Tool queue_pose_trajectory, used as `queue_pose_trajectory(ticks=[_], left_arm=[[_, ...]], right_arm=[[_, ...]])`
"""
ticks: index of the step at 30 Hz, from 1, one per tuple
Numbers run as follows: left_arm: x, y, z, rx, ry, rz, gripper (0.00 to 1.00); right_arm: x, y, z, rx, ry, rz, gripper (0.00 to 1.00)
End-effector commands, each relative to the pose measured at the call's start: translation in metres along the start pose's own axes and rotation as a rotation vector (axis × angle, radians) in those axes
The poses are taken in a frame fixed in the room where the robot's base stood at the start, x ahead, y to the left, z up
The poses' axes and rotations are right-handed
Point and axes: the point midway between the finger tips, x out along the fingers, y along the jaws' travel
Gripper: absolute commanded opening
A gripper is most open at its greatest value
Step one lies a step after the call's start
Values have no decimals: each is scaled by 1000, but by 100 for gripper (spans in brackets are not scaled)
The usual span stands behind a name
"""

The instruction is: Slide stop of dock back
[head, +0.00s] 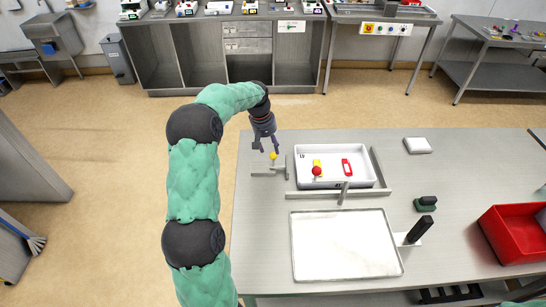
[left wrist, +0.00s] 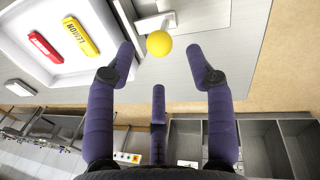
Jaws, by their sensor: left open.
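The dock is a grey metal frame (head: 383,170) on the table around a white tray (head: 300,176). A stop with a yellow ball knob (head: 273,156) sits on a small metal bracket at the tray's left. My left gripper (head: 266,147) is open, fingers pointing down at the knob. In the left wrist view the yellow knob (left wrist: 159,43) shows between and just beyond the two spread fingertips, with no clear contact.
The tray holds a yellow piece (left wrist: 80,36) and a red piece (head: 347,167). In front lies a flat pale tray (head: 345,245). To the right are a black upright handle (head: 421,229), a dark green block (head: 427,203), a white block (head: 417,145) and a red bin (head: 515,235).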

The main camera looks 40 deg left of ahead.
Motion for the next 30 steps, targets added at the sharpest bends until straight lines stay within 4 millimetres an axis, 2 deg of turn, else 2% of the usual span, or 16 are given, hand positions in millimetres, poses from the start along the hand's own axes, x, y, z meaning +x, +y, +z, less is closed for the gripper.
queue_pose_trajectory(ticks=[1,3,10,15,23,24,29,30], left_arm=[[12,-1,1,0,-3,-1,54],[24,-1,0,-1,-1,-1,54],[53,-1,0,-1,-2,-1,54],[61,0,0,-1,0,0,54],[62,0,0,-1,0,0,54],[62,0,0,0,0,0,48],[62,0,0,0,0,0,3],[62,0,0,0,0,0,0]], right_arm=[[3,1,0,0,0,0,0],[4,2,0,0,0,0,0],[8,3,0,0,0,0,0],[9,3,0,0,0,0,0],[8,3,0,0,0,0,0],[8,3,0,0,0,0,0],[8,3,0,0,0,0,0],[8,3,0,0,0,0,0]])
